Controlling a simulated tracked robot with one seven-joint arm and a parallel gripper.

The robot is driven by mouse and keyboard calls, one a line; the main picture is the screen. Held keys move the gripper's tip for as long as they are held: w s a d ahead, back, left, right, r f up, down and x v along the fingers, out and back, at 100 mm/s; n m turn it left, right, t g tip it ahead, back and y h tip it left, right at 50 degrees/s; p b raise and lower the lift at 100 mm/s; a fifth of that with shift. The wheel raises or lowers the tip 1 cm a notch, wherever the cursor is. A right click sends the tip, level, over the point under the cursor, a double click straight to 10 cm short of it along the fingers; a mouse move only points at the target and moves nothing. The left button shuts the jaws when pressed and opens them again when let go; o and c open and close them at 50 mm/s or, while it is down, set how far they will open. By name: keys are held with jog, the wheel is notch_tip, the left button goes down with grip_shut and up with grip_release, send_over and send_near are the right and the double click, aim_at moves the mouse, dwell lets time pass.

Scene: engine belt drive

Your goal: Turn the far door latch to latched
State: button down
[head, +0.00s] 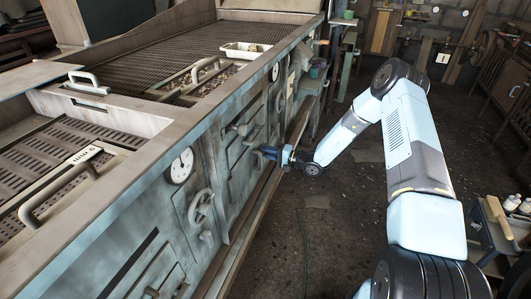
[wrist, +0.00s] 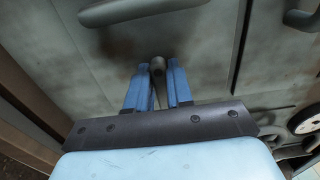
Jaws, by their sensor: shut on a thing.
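The far door (head: 238,152) is a weathered grey-green panel on the side of the long machine. My gripper (head: 263,152) is at this door, with my arm reaching in from the right. In the wrist view my gripper's two blue fingers (wrist: 158,80) stand on either side of a dark rounded latch handle (wrist: 157,65) and are shut on it. The handle's end shows between the fingertips; part of it is hidden by them. In the head view my gripper covers most of the latch, so its exact angle is hard to tell.
A dark bar handle (wrist: 115,12) and another handle (wrist: 300,19) are on the panel near my gripper. A handwheel (head: 201,207) and a round gauge (head: 181,166) sit nearer on the machine's side. The floor (head: 315,205) beside the machine is mostly clear.

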jog(key=shift+d+f, duration=0.15)
jog(key=c, duration=1.3)
grip_release()
jog(key=shift+w, duration=0.1)
jog(key=shift+o, duration=1.2)
jog(key=v, duration=1.3)
jog(key=shift+d, duration=0.35)
